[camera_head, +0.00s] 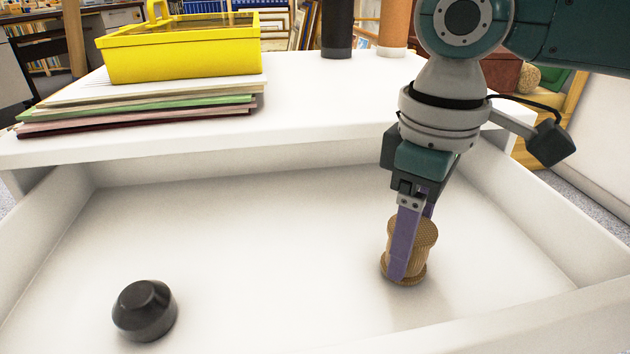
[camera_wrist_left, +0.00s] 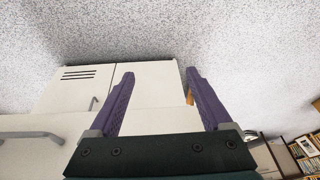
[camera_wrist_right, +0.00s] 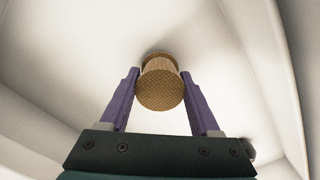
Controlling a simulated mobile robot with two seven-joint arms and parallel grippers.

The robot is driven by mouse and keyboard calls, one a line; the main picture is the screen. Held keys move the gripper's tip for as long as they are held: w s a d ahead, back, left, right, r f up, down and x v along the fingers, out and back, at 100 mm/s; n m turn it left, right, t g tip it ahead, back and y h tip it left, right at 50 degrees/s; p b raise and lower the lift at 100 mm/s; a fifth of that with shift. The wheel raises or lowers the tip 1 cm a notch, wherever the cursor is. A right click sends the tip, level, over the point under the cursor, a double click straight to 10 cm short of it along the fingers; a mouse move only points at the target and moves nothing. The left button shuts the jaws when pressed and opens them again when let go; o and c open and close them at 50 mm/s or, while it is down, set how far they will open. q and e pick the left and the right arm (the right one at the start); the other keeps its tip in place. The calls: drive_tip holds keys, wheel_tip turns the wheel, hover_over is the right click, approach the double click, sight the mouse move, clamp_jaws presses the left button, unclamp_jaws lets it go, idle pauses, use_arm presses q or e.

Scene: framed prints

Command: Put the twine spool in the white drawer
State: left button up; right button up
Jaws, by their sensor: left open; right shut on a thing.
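The twine spool (camera_head: 422,236), tan and brown with wider ends, is inside the open white drawer (camera_head: 250,240), at its right side. My right gripper (camera_head: 408,268) reaches down into the drawer and is shut on the spool, which stands about upright. Whether the spool touches the drawer floor is hard to tell. The right wrist view shows the spool (camera_wrist_right: 161,85) between the purple fingers. My left gripper (camera_wrist_left: 155,95) is open and empty in the left wrist view, away from the drawer interior.
A black knob-like object (camera_head: 145,310) lies in the drawer at the front left. On the white top stand a yellow basket (camera_head: 185,52) on a stack of papers (camera_head: 140,108), a black cylinder (camera_head: 337,28) and an orange-brown one (camera_head: 395,28). The drawer's middle is clear.

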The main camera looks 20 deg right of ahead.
drive_tip(key=shift+f, duration=0.25)
drive_tip(key=o, duration=1.4)
drive_tip(key=shift+f, duration=0.1)
wheel_tip(320, 180, up, 11)
drive_tip(key=p, duration=0.7)
drive_tip(key=shift+r+p, duration=0.4)
drive_tip(key=shift+r, duration=0.25)
